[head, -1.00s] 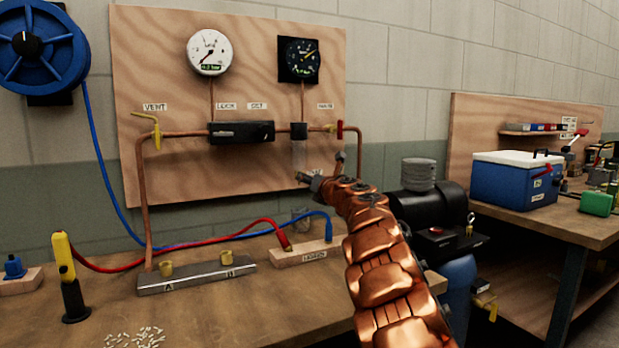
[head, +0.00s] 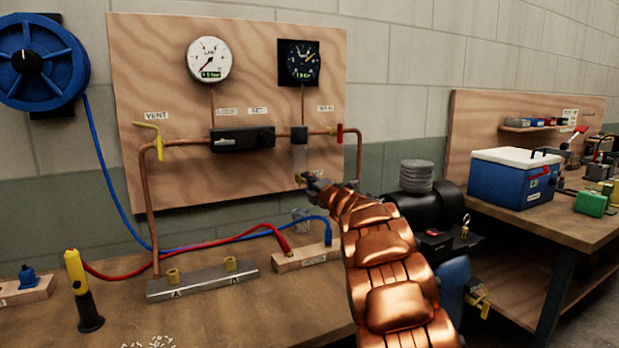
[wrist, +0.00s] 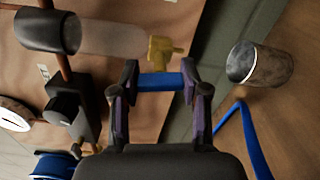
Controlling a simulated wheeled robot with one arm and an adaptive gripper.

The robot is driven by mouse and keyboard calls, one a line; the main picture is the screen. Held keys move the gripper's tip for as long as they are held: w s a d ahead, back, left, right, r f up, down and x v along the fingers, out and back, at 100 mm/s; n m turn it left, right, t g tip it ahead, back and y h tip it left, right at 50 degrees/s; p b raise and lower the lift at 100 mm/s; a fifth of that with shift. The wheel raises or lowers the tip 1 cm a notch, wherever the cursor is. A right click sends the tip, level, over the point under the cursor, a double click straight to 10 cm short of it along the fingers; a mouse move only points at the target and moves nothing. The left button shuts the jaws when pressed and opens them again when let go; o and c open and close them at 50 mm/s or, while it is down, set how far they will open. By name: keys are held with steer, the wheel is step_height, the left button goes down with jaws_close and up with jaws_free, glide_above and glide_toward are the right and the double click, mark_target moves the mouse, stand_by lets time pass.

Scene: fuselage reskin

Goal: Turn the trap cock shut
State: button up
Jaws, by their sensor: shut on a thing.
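The trap cock is a small yellow brass valve (wrist: 160,52) under the clear trap bowl (wrist: 112,38) in the wrist view. Its blue handle (wrist: 160,82) lies crosswise between my two fingers. My gripper (wrist: 160,80) is shut on this handle, with one finger at each end. In the head view my gripper (head: 310,181) is at the foot of the trap bowl (head: 299,158), low on the wooden panel (head: 230,185). My copper-coloured arm hides part of the area there, and the cock is too small to read in that view.
A metal cup (wrist: 259,65) stands close to the right of my gripper in the wrist view, with a blue hose (wrist: 240,130) nearby. Copper pipe (head: 359,160) runs down beside my arm. Red and blue hoses reach a wooden block (head: 305,258) on the bench below.

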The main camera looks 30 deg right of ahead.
steer(key=shift+m+p, duration=0.95)
steer(key=shift+m, duration=0.25)
steer(key=o, duration=1.2)
steer(key=shift+c, duration=0.2)
steer(key=shift+s+a, duration=0.15)
steer(key=shift+s, duration=1.85)
steer(key=shift+s+a, duration=0.15)
steer(key=shift+s, duration=1.85)
steer(key=shift+s+a, duration=0.15)
steer(key=shift+s, duration=1.85)
